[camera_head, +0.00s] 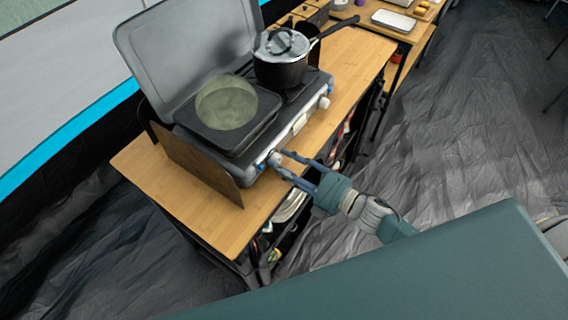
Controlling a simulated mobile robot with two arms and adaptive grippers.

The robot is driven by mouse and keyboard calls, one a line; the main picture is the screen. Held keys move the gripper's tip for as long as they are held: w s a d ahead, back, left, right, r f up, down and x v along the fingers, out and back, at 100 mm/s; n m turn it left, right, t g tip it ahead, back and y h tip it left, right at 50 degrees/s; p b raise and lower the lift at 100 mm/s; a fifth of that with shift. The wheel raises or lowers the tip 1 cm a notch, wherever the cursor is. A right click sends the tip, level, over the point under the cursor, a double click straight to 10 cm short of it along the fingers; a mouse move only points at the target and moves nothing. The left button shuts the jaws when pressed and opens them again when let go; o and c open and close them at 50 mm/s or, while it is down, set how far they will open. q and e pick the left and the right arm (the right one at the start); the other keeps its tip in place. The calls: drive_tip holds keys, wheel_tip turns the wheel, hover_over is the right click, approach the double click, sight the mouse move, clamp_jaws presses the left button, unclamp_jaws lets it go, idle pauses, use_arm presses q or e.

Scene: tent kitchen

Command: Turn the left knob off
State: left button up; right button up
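The camp stove (303,124) stands on a wooden table with its grey lid raised. Its left knob (274,158) is a small pale knob on the front face, partly hidden by my gripper. My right gripper (281,162) reaches in from the lower right. Its two blue fingers are apart, with their tips at the left knob. I cannot tell whether they touch it. The right knob (324,102) is free, farther along the front. My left gripper is not in view.
A square pan (228,139) sits on the left burner and a lidded pot (281,72) on the right one, its handle pointing right. A brown board (197,168) leans at the stove's left end. The wooden tabletop (226,226) is clear at the near left.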

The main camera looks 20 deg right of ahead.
drive_tip(key=shift+s+f, duration=0.1)
drive_tip(key=shift+f, duration=0.15)
drive_tip(key=shift+s+d, duration=0.1)
drive_tip(key=shift+d, duration=0.05)
drive_tip(key=v, duration=0.7)
drive_tip(key=shift+s+r, duration=0.2)
drive_tip(key=shift+d, duration=0.2)
